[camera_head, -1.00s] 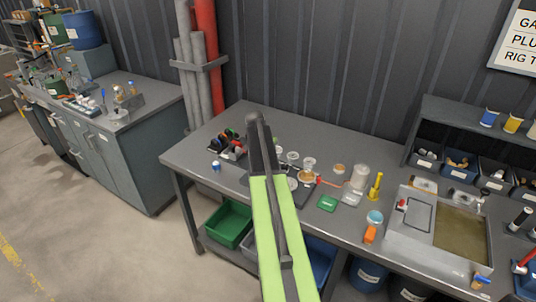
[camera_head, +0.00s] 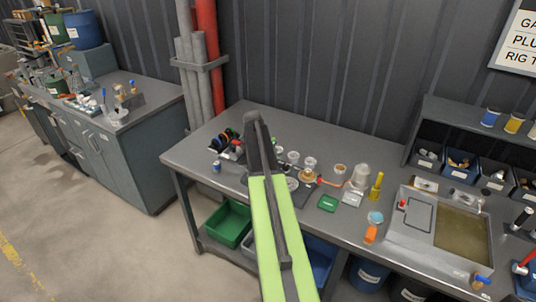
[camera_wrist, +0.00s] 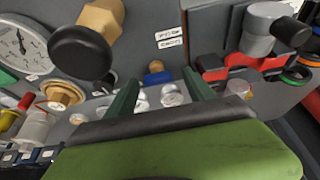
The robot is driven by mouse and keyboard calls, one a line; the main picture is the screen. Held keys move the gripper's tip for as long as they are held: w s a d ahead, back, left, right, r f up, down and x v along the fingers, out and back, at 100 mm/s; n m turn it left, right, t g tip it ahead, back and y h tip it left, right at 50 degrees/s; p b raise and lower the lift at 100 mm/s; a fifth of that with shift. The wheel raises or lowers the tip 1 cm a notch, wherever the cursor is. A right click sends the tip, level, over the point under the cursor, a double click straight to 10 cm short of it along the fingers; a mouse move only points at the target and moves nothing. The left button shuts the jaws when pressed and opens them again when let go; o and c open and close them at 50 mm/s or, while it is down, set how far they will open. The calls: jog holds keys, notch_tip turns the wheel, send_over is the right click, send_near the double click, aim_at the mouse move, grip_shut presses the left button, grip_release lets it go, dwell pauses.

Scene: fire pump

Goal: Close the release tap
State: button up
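In the wrist view, the two dark green fingers of my gripper (camera_wrist: 161,88) stand apart with a gap between them. A small blue-topped tap with a brass-coloured base (camera_wrist: 157,73) shows in that gap, beyond the fingertips. No contact with it is visible. A black round knob (camera_wrist: 82,52) with a brass fitting (camera_wrist: 101,17) stands left of it. Small labels (camera_wrist: 170,38) beside these are too small to read surely, so I cannot tell which part is the release tap.
A pressure gauge (camera_wrist: 20,46) and a grey cylindrical fitting (camera_wrist: 264,30) flank the work area. Several small cups and parts stand on the grey bench (camera_head: 330,155). A shallow tray (camera_head: 410,240) is at its right.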

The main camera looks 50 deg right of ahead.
jog(key=shift+r, duration=0.25)
jog(key=p+v, duration=1.6)
jog(key=v, duration=0.1)
jog(key=shift+s+a+f, duration=0.1)
